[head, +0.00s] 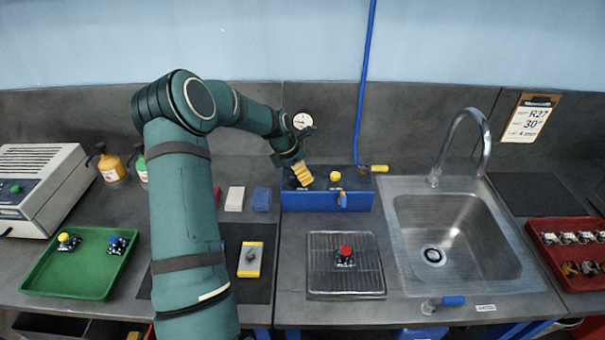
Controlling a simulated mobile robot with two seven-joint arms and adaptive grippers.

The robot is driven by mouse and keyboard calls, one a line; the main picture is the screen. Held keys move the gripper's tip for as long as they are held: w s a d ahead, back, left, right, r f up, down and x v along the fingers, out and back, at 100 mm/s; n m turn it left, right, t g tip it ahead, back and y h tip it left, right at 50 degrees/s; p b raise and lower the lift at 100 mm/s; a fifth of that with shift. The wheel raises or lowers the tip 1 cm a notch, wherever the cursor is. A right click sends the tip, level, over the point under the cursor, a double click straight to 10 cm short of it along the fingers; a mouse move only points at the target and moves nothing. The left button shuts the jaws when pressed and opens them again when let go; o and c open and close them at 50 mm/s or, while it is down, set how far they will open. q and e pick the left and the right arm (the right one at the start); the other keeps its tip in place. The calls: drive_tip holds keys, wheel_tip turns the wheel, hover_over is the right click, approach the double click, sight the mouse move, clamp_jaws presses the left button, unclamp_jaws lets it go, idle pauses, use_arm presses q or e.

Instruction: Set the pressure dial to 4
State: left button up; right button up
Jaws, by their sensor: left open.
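A blue control box (327,200) stands at the back of the bench, just left of the sink. My left gripper (305,178), with yellow fingers, is open and points down over the left part of the box. It hides part of the box top there, and I cannot tell whether it touches anything. My right gripper is not in view.
A blue hose (365,80) runs down the wall behind the box, near a yellow-handled valve (379,168). A sink (440,235) with a tall faucet lies right. A wire rack (345,280) holds a red-topped part in front. A green tray (62,285) is left.

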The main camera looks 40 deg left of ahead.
use_arm(q)
drive_tip(key=shift+w+d+f, duration=0.1)
drive_tip(key=shift+w+f, duration=0.1)
drive_tip(key=shift+f, duration=0.3)
clamp_jaws()
